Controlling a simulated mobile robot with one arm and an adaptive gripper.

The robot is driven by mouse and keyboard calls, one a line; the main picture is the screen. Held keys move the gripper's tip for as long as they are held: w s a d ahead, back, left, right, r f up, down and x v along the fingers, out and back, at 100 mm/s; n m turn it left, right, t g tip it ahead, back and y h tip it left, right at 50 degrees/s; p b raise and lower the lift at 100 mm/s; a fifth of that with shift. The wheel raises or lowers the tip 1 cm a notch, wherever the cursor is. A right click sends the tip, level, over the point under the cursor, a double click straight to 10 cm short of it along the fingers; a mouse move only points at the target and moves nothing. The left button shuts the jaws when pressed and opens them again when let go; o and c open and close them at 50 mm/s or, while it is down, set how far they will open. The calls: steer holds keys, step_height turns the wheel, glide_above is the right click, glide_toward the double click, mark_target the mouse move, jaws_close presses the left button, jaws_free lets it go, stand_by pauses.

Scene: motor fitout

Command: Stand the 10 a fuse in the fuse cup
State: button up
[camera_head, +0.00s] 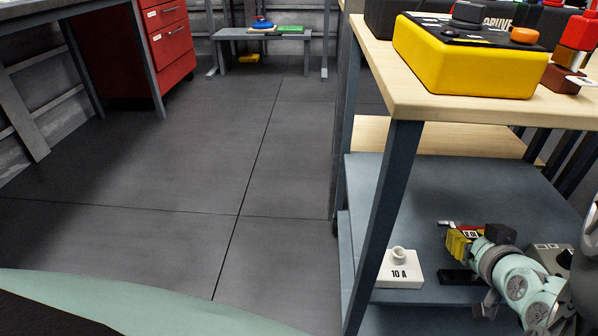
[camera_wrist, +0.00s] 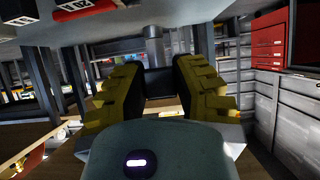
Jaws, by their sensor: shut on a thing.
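The fuse cup is a short white ring (camera_head: 398,256) on a white block (camera_head: 401,272) marked "10 A", on the lower grey shelf in the head view. Nothing visibly stands in it. My gripper (camera_head: 460,245), with yellow and black fingers, is to the right of the cup and apart from it. In the wrist view my gripper (camera_wrist: 158,88) is shut on a dark piece (camera_wrist: 158,82) with a grey cylinder (camera_wrist: 154,50) sticking out beyond the fingers. I take this to be the fuse; no rating shows on it. The fingers hide its sides.
Red labelled pieces (camera_wrist: 75,8) show at the wrist view's top left. A dark flat piece (camera_head: 460,277) lies below my gripper, and a grey box (camera_head: 551,258) stands to its right. A table leg (camera_head: 388,215) rises left of the cup. A wooden tabletop (camera_head: 395,80) overhangs the shelf.

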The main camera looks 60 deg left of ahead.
steer(key=shift+d, duration=0.1)
stand_by(0.3)
step_height(320, 180, down, 6)
steer(key=b, duration=0.5)
steer(key=shift+r, duration=0.1)
steer(key=shift+f+b, duration=1.5)
steer(key=shift+b, duration=0.35)
stand_by(1.3)
steer(key=o, duration=0.9)
steer(key=shift+o, duration=0.2)
steer(key=shift+v, duration=0.8)
steer(key=v, duration=0.6)
